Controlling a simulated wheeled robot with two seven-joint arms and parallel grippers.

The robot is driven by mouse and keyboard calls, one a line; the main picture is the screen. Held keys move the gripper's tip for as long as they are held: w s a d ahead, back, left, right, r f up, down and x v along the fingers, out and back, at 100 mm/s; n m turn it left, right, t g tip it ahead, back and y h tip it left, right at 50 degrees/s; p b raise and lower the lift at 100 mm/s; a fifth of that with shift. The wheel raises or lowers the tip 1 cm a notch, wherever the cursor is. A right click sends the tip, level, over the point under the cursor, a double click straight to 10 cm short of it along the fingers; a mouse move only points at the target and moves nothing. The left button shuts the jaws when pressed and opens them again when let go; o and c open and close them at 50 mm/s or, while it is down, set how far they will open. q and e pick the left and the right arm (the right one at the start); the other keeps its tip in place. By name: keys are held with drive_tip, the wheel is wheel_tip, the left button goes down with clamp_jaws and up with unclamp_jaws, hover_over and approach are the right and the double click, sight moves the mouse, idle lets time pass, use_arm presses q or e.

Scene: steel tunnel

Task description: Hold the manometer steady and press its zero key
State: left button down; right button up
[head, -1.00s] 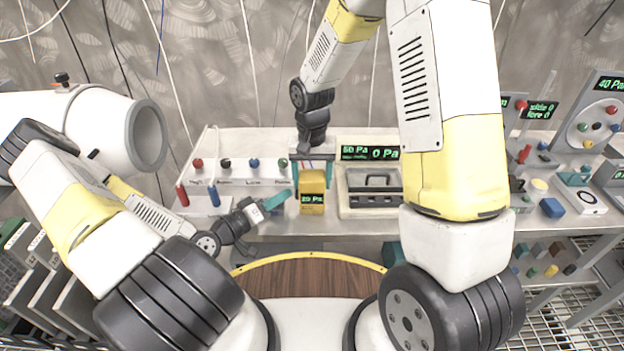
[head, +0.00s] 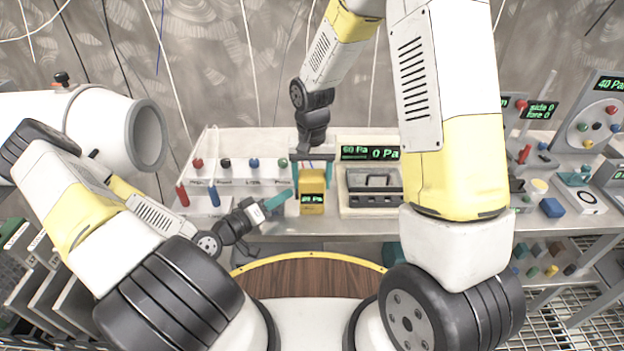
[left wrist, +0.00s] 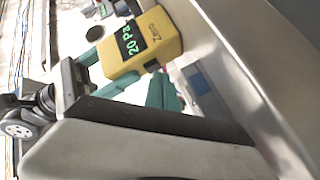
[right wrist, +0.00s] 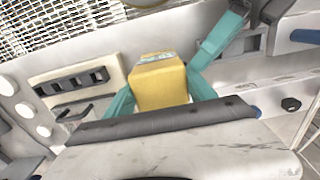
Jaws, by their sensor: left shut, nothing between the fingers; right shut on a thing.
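The manometer is a small yellow box (head: 312,182) with a dark display that reads about 20 Pa. In the left wrist view the manometer (left wrist: 150,40) shows its display and the word Zero on its face. My right gripper (head: 314,160) comes down from above and is shut on it; the right wrist view shows the teal fingers on both sides of the yellow box (right wrist: 160,85). My left gripper (head: 287,195) is shut and empty, its teal fingertips just left of the manometer's front. I cannot tell whether they touch it.
A rack with coloured knobs (head: 238,172) stands left of the manometer, and a pale case with a black handle (head: 372,200) stands to its right. A green-lettered display (head: 370,153) is behind. A white pipe (head: 140,135) is at the far left.

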use_arm(q)
drive_tip(key=shift+d, duration=0.35)
drive_tip(key=shift+a, duration=0.45)
drive_tip(key=shift+a, duration=3.05)
use_arm(e)
drive_tip(key=o, duration=1.6)
